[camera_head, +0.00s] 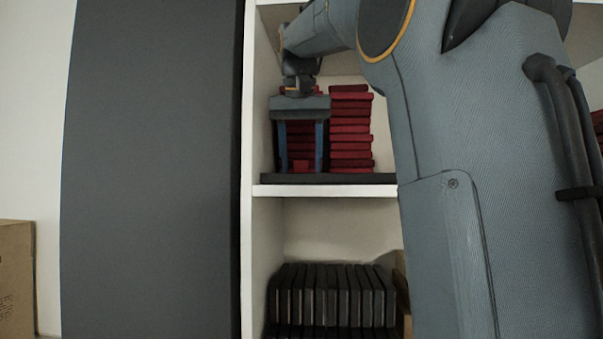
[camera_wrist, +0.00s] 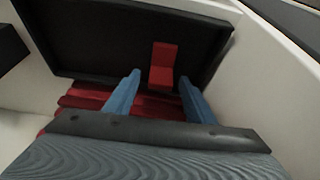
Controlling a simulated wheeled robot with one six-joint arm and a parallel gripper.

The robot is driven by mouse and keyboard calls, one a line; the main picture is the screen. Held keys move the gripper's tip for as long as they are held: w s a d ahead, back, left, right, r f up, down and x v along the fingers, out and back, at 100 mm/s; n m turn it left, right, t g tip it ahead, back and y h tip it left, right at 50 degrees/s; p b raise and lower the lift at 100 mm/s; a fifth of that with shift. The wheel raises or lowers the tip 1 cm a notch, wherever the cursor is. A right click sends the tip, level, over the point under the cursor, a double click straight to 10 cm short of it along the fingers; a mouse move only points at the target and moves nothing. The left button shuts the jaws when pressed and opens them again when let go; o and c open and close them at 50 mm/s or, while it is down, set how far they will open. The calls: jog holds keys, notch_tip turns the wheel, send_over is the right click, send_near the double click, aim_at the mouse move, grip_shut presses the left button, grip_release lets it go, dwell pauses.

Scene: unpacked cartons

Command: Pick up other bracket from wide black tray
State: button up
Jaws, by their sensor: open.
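A small red bracket (camera_wrist: 162,62) with a bent, L-like shape lies on the wide black tray (camera_wrist: 90,40) in the wrist view. In the head view the tray (camera_head: 355,179) shows as a dark strip on the upper shelf, and a small red piece (camera_head: 301,165) shows low between my fingers. My gripper (camera_head: 301,170) points down there, open, with blue fingers. In the wrist view my gripper (camera_wrist: 159,76) has its fingertips on either side of the bracket's near end, with nothing held. Whether the fingertips touch the tray is unclear.
Stacked red pieces (camera_head: 350,125) stand beside and behind my gripper on the upper shelf. The white shelf wall (camera_head: 248,130) is close on the left. Upright dark items (camera_head: 330,295) fill the lower shelf. A carton (camera_head: 15,280) stands at far left.

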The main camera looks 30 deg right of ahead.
jog(key=shift+w+d+f, duration=0.1)
jog(key=shift+w+f, duration=0.05)
jog(key=shift+f, duration=0.35)
jog(key=c, duration=1.1)
jog(key=shift+r, duration=0.1)
